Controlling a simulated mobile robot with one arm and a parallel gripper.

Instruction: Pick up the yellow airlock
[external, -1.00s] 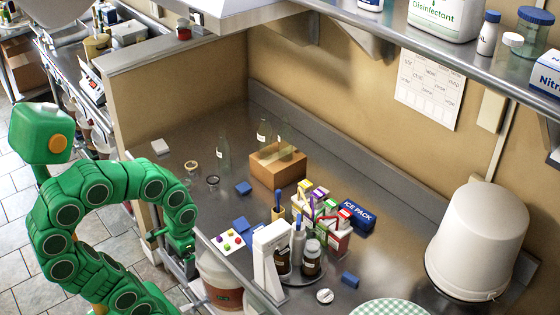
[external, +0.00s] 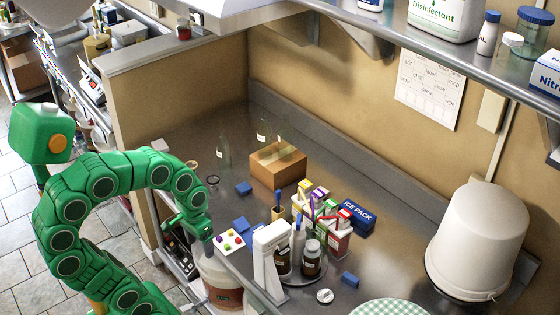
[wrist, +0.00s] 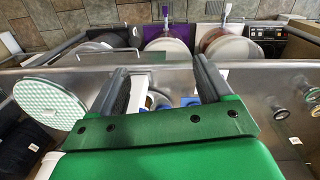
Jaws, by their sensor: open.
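I cannot clearly pick out a yellow airlock in either view. A white card with small coloured pieces (external: 230,240), one of them yellowish, lies near the counter's front edge. My gripper (external: 207,240) points down by the front edge, left of the card and above a bucket (external: 221,291). In the wrist view my gripper (wrist: 162,66) has its fingers apart, with no held object visible.
On the counter stand a cardboard box (external: 278,166), a blue ice pack (external: 356,217), brown bottles (external: 311,262) and a white stand (external: 268,262). A large white bucket (external: 478,240) is at right. A green checked disc (wrist: 50,103) shows in the wrist view.

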